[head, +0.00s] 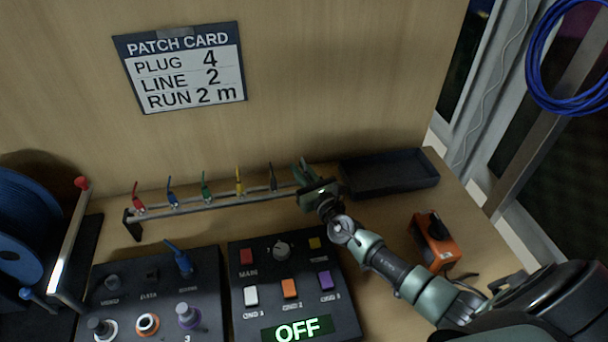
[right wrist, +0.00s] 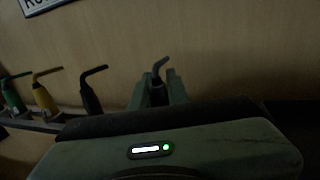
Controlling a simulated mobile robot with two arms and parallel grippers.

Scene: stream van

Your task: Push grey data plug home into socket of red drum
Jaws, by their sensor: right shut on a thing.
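My right gripper (head: 302,172) is at the right end of the plug rack, near the back wall. In the right wrist view, its two green fingers are shut on a grey plug (right wrist: 159,72) with a bent top. The plug's lower part is hidden behind the gripper body, so I cannot tell whether it still sits in the rack. A black plug (head: 272,178) stands just left of the gripper; it also shows in the right wrist view (right wrist: 91,92). No red drum or its socket is in view. My left gripper is not in view.
The rack (head: 215,205) also holds red, blue, green and yellow plugs. A blue drum (head: 25,225) stands at far left. Two black control panels (head: 235,300) fill the front; one reads OFF. A dark tray (head: 390,173) lies right of the gripper, an orange device (head: 433,240) nearer me.

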